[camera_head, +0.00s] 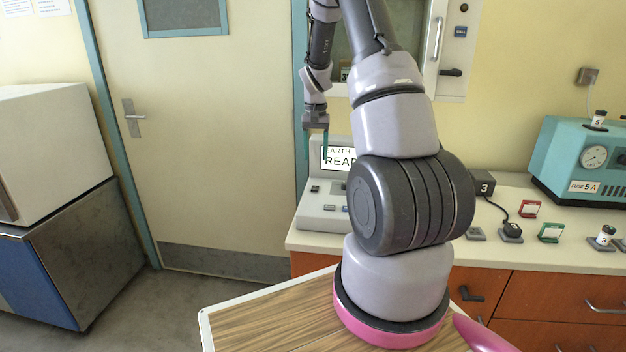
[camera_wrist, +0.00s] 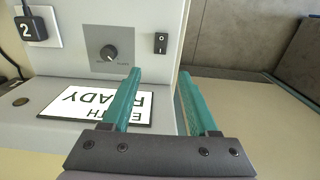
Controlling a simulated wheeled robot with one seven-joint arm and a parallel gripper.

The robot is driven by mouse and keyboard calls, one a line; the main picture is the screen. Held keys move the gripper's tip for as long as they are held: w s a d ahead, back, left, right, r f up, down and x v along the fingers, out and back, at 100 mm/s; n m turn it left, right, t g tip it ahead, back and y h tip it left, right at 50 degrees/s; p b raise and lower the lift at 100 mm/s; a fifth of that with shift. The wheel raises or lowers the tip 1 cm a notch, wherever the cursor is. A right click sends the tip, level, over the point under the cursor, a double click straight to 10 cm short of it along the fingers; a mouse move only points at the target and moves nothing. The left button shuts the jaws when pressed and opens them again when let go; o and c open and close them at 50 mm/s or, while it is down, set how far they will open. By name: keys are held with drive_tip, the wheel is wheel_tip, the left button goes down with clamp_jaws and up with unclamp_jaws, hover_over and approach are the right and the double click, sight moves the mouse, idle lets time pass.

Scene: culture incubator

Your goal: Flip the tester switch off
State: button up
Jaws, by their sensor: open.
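The tester (camera_head: 316,212) is a pale grey unit at the left end of the counter. Its display (camera_head: 340,158) reads "EARTH" and "READ…", cut off by my arm; in the wrist view the display (camera_wrist: 97,104) reads "READY" upside down. A small black rocker switch (camera_wrist: 161,43) marked O and I is on the tester's pale face, beside a dark knob (camera_wrist: 110,53). Which way the rocker is pressed is too small to tell. My gripper (camera_head: 315,156) is open and empty above the tester. In the wrist view its teal fingertips (camera_wrist: 159,73) appear just below the switch, apart from it.
A black plug marked 2 (camera_wrist: 31,28) sits at the wrist view's upper left. A black block marked 3 (camera_head: 482,183), small red and green card holders (camera_head: 529,209) and a teal machine with a gauge (camera_head: 576,165) stand farther right. A door (camera_head: 170,130) is left of the counter.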

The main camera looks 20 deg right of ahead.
sight(316, 186)
wheel_tip(316, 186, down, 10)
drive_tip(key=shift+r, duration=0.1)
idle(0.4)
